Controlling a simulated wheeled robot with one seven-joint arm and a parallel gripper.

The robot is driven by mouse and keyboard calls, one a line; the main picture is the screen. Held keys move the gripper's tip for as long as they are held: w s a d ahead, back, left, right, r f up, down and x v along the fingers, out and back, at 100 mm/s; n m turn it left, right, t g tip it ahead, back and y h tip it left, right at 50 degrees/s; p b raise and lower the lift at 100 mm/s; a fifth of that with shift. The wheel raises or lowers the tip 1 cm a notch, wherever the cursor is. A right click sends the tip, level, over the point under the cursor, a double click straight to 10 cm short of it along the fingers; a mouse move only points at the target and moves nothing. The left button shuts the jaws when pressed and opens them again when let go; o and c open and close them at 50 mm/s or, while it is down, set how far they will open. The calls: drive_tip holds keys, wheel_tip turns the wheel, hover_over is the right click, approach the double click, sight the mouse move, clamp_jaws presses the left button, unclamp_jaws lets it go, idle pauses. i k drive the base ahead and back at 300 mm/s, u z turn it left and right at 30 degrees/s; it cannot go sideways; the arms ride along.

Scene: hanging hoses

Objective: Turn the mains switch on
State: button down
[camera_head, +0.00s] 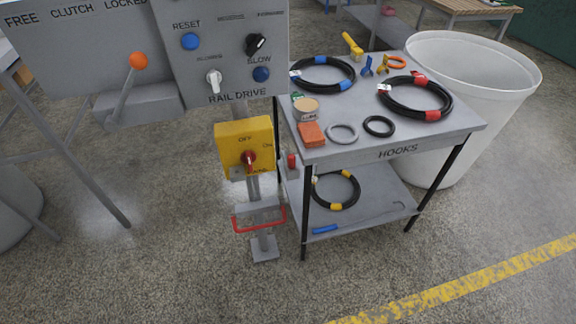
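The mains switch is a yellow box (230,134) on a grey post below the rail drive panel. A red rotary handle (249,158) sits on its front. OFF is printed above the handle and a second label, apparently ON, to its upper right. The handle looks about upright, toward OFF, but it is small in the picture. My gripper is not in view.
The grey control panel (230,50) overhangs the switch, with an orange-knobbed lever (138,61) at left. A red bar (259,222) juts out below. A grey hose table (455,120) stands close at right, a white bin (480,60) behind it. The front floor is clear.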

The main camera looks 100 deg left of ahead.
sight(248, 157)
drive_tip(key=z, duration=0.05)
drive_tip(key=i, duration=0.85)
drive_tip(key=u, duration=3.85)
drive_tip(key=i, duration=0.95)
drive_tip(key=z, duration=0.05)
drive_tip(key=k, duration=0.95)
drive_tip(key=z, duration=0.05)
